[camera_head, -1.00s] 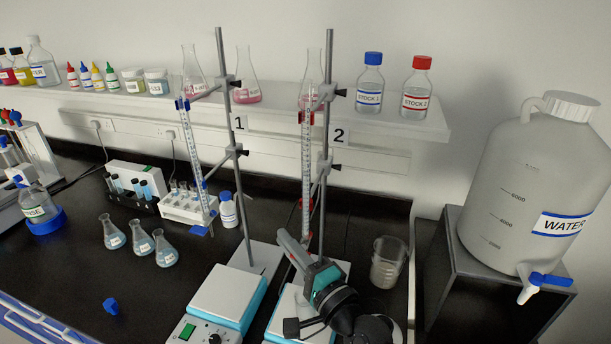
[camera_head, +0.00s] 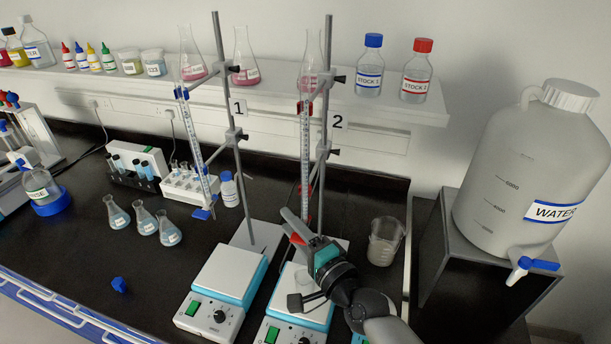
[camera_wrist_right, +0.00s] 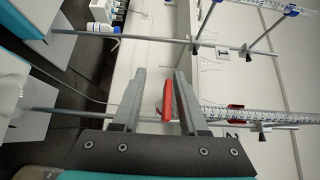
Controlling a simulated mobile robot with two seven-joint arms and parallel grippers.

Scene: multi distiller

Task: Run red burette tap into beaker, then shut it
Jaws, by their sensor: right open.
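The burette with red fittings (camera_head: 305,145) stands upright on stand 2 over the right hotplate. Its red tap handle (camera_head: 296,239) shows beside my right gripper (camera_head: 292,225) in the head view. In the right wrist view the handle (camera_wrist_right: 168,100) lies between the two open fingers (camera_wrist_right: 160,95), with a gap to the left finger and closer to the right one. A clear glass vessel, seemingly a beaker (camera_head: 303,279), sits on the right hotplate, partly hidden by my gripper. Whether liquid runs from the tap is not visible. My left gripper is not in view.
Another beaker (camera_head: 385,242) stands on the bench right of my arm. The water carboy (camera_head: 530,165) is at the right. Several flasks (camera_head: 145,222) stand at the left.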

